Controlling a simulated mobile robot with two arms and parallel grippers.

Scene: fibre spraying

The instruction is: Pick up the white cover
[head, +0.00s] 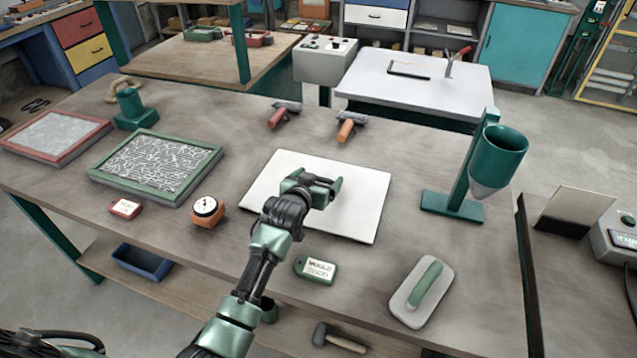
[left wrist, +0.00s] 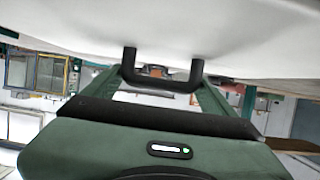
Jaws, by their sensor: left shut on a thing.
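The white cover (head: 355,205) is a flat rectangular panel over the middle of the wooden workbench. I cannot tell whether it rests on the bench or hangs slightly above it. My left gripper (head: 322,190) is over the middle of the cover, shut on its handle. In the left wrist view the black U-shaped handle (left wrist: 162,84) joins the white underside or face of the cover (left wrist: 240,35) and sits between the green fingers. In the head view the gripper hides the handle. My right gripper is not in view.
The workbench (head: 230,250) also holds a green-framed tray (head: 157,168), a red-framed tray (head: 50,135), an orange dial gauge (head: 206,210), a green tag (head: 316,269), a trowel (head: 422,291) and a green funnel stand (head: 497,158). Two handled tools lie behind the cover.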

